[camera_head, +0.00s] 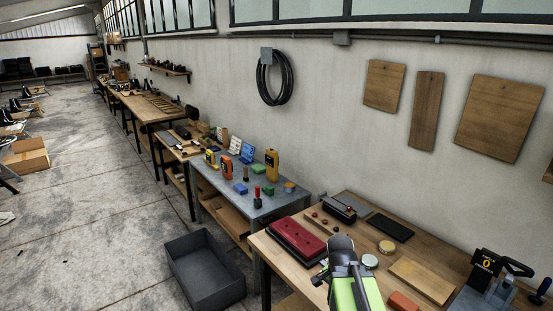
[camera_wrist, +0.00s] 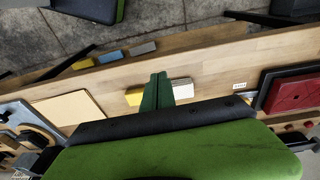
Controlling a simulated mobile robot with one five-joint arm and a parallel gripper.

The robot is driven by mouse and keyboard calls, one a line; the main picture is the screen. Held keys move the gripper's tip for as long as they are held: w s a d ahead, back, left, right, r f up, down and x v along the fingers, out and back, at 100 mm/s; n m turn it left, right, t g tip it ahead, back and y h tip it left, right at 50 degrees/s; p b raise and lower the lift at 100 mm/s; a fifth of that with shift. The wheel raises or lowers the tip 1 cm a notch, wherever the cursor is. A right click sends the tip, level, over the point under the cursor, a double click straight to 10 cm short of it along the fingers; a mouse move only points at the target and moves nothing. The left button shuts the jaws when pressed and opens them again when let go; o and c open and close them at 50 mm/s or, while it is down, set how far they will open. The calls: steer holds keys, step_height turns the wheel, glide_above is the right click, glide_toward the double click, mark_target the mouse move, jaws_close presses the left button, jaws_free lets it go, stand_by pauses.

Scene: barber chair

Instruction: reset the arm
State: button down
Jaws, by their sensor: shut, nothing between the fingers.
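My gripper (camera_wrist: 158,77) shows in the wrist view as two green fingers pressed together, with nothing between them. Whether the fingers touch either block I cannot tell. In the head view my green and black arm rises from the bottom over this bench, and its fingers are hard to make out.
A red case (camera_head: 299,238) lies on the bench left of my arm; it also shows in the wrist view (camera_wrist: 297,93). A wooden board (camera_head: 420,279) and clamp-like tools (camera_head: 494,278) lie to the right. A grey bin (camera_head: 204,268) stands on the floor. Open floor lies at the left.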

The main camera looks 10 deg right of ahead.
steer(key=a+f+n+y+b, duration=0.1)
steer(key=a+f+n, duration=0.1)
steer(key=a+n, duration=0.9)
steer(key=shift+s+a+f+n+y, duration=0.15)
steer(key=shift+f+n+y, duration=0.15)
steer(key=shift+n, duration=0.2)
